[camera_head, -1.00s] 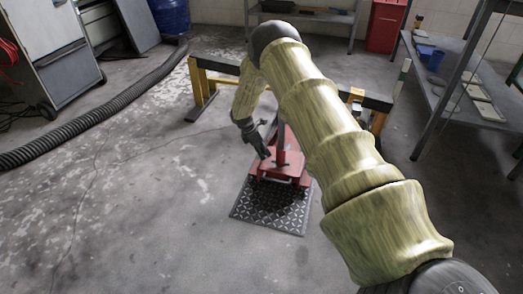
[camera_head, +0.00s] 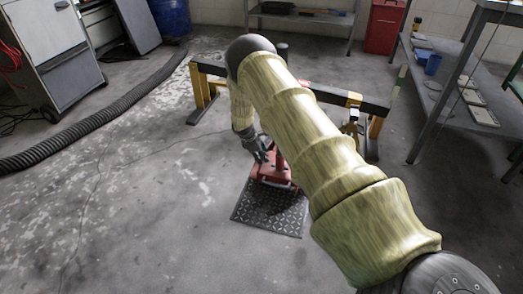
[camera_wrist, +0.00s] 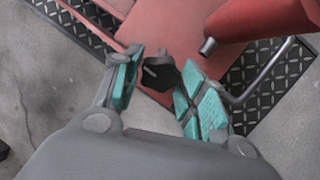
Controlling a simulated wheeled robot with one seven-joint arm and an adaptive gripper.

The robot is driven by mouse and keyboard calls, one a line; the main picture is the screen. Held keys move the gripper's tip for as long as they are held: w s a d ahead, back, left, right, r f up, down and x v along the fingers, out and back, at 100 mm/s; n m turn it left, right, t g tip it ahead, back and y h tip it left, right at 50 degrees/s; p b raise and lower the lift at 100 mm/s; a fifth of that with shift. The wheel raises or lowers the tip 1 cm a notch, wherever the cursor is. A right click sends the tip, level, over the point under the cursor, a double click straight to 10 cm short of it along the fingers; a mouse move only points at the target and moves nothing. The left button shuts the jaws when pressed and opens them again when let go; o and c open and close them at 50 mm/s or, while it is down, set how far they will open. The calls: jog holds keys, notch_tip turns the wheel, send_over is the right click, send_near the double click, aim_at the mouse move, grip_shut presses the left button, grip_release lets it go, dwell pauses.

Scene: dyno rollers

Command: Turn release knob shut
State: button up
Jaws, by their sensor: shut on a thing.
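The release knob (camera_wrist: 160,73) is small, black and lobed with a pale mark. It sits over the red body of a floor jack (camera_wrist: 172,35) in the wrist view. My gripper (camera_wrist: 158,82) is shut on the knob, with teal pads at its left and right. In the head view my gripper (camera_head: 263,155) points down at the red jack (camera_head: 268,175), and the knob cannot be made out there. My arm hides much of the jack.
The jack stands on a dark diamond-plate mat (camera_head: 270,213). A yellow and black barrier (camera_head: 203,85) stands behind it. A ribbed black hose (camera_head: 90,112) lies at left, and a metal shelf (camera_head: 440,85) stands at right. The floor at front left is clear.

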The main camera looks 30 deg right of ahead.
jog(key=m+p, duration=0.2)
jog(key=m, duration=0.1)
jog(key=shift+a+r+t+h, duration=0.1)
jog(key=shift+a+t+h, duration=0.05)
jog(key=shift+t+h, duration=0.15)
jog(key=shift+m+t+h+p, duration=0.3)
jog(key=shift+m+h+p, duration=0.15)
jog(key=shift+m, duration=1.55)
jog(key=o, duration=1)
jog(key=shift+s, duration=0.1)
jog(key=shift+o, duration=0.2)
jog(key=v, duration=1.1)
jog(key=shift+a+r, duration=0.25)
jog(key=shift+r, duration=0.05)
jog(key=shift+s, duration=0.1)
